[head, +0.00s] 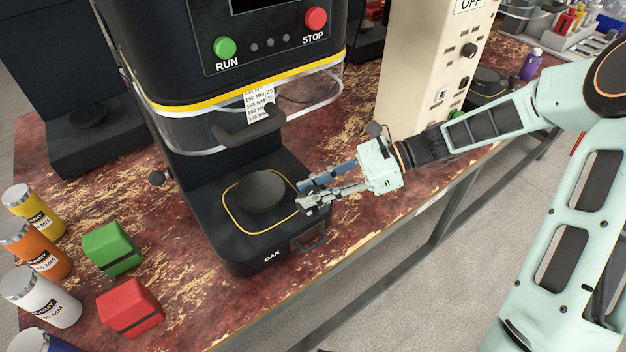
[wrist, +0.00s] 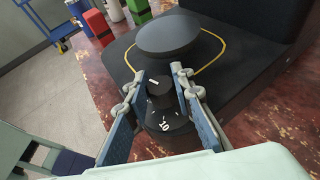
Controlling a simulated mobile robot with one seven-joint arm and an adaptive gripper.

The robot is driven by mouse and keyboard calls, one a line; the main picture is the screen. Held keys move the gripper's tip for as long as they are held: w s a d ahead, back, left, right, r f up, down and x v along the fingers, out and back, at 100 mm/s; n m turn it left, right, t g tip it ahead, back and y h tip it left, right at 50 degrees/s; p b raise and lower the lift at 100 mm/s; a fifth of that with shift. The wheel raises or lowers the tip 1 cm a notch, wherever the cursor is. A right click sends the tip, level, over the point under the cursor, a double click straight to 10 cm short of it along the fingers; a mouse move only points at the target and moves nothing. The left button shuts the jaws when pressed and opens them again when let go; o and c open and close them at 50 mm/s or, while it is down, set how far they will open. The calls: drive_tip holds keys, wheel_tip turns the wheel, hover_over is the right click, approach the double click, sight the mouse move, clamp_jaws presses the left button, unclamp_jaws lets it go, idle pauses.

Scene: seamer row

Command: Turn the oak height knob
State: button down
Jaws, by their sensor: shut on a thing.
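The oak seamer, a black machine with an "OAK" label on its base (head: 235,240), stands at the middle of the bench. Its height knob (wrist: 160,88) is a small black cylinder with a white mark on top, above a wider dial on which "10" can be read. My gripper (head: 303,194) is at the right side of the base in the head view, where its fingers hide the knob. In the wrist view my gripper (wrist: 157,82) has one finger on each side of the knob, shut on it. A round black plate (wrist: 168,38) sits just beyond.
A green block (head: 110,249), a red block (head: 129,308) and several cans stand on the bench at left. A cream control box (head: 425,70) stands behind my arm. Green RUN and red STOP buttons are above.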

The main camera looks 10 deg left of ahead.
drive_tip(key=n+g+h+p, duration=0.1)
drive_tip(key=n+g+p, duration=0.1)
drive_tip(key=shift+r+n+g, duration=0.15)
drive_tip(key=shift+n+g, duration=0.15)
drive_tip(key=shift+n+g+h+p, duration=0.55)
drive_tip(key=shift+n+g+h, duration=0.65)
drive_tip(key=shift+n+h, duration=0.15)
drive_tip(key=shift+n, duration=0.25)
drive_tip(key=c, duration=1.7)
unclamp_jaws()
drive_tip(key=shift+o, duration=0.2)
drive_tip(key=v, duration=0.7)
drive_tip(key=shift+w+d, duration=0.15)
drive_tip(key=shift+w, duration=0.1)
